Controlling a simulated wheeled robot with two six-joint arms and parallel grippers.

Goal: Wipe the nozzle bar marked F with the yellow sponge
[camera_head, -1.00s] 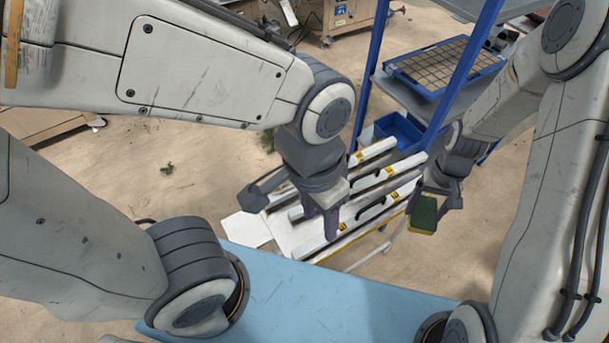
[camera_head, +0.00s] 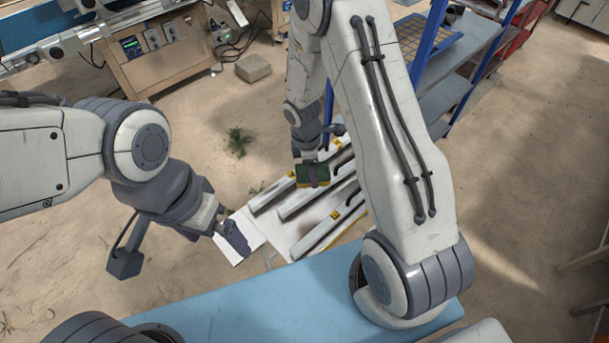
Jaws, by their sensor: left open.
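The sponge (camera_head: 303,178), green on top with yellow below, is in my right gripper (camera_head: 316,174). A dark finger crosses it, and it sits above the far part of the nozzle bars; contact with a bar cannot be told. Several white bars with yellow labels lie side by side on a white stand: a far bar (camera_head: 268,194), a middle bar (camera_head: 296,207) and a near bar (camera_head: 310,240). Their right ends are hidden by my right arm, and no letter F can be read. My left gripper (camera_head: 237,240) is open and empty at the stand's left end.
A light blue surface (camera_head: 270,305) lies in front of the stand. A blue-framed shelf (camera_head: 424,60) with a grid tray (camera_head: 412,32) stands behind my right arm. A wooden cabinet (camera_head: 160,60) and a brick-like block (camera_head: 253,68) are at the back. Sandy floor is open on the right.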

